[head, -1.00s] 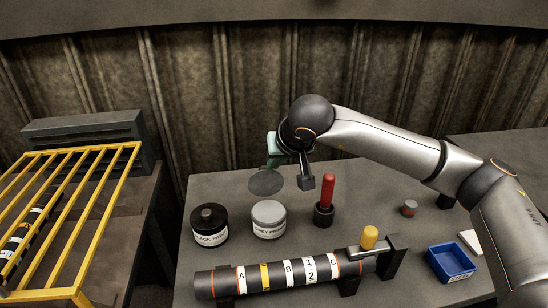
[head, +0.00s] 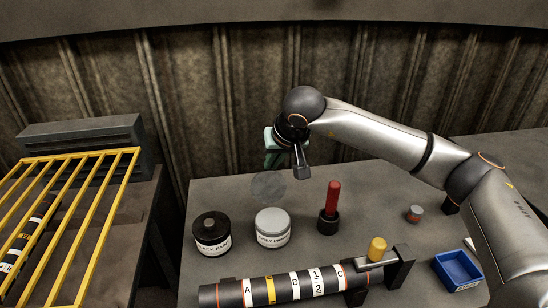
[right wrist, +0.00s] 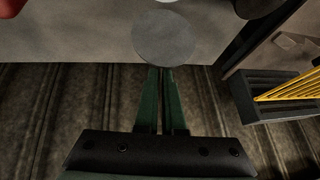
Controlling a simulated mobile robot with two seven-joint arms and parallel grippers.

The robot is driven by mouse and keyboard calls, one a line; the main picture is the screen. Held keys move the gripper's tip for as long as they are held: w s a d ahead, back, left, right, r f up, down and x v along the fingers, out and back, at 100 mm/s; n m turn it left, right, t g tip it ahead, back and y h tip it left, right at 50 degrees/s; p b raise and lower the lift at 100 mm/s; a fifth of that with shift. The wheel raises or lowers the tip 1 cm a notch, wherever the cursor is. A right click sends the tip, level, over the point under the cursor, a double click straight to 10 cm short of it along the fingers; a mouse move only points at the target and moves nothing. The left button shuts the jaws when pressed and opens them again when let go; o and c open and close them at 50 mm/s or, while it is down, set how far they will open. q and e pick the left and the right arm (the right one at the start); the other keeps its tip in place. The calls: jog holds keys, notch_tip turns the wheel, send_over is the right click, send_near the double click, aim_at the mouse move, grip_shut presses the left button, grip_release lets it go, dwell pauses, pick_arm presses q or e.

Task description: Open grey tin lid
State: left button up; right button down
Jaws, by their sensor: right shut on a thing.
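The grey tin (head: 272,226) stands upright on the bench with a white label on its front. Its top face shows a plain light grey. My right gripper (right wrist: 164,68) is shut on a flat round grey lid (right wrist: 163,38), holding it by its edge. In the head view, the lid (head: 268,185) hangs in the air above and behind the tin, clear of it. In that view the gripper (head: 274,157) is partly hidden by my wrist. My left gripper is not in view.
A black paint tin (head: 211,233) stands left of the grey tin. A red-handled tool (head: 333,197) stands to its right. A labelled shaft (head: 295,287) lies in front, near a yellow knob (head: 377,248). A blue bin (head: 457,268) is at right. A yellow rack (head: 75,165) is at left.

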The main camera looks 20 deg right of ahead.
jog(key=shift+a+f, duration=0.1)
jog(key=shift+f, duration=0.65)
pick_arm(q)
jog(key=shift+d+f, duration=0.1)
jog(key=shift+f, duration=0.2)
pick_arm(e)
jog(key=shift+r, duration=0.15)
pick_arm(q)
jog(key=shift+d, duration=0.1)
pick_arm(e)
jog(key=shift+s, duration=0.1)
jog(key=shift+s+a+r, duration=0.1)
jog(key=shift+s, duration=0.5)
jog(key=shift+s+r, duration=0.25)
jog(key=shift+r, duration=0.25)
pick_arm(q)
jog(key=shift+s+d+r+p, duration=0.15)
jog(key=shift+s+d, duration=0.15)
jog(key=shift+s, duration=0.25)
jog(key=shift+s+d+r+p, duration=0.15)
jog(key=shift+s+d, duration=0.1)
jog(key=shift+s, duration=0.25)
pick_arm(e)
jog(key=s+v, duration=0.1)
jog(key=v, duration=1.1)
jog(key=shift+s, duration=0.2)
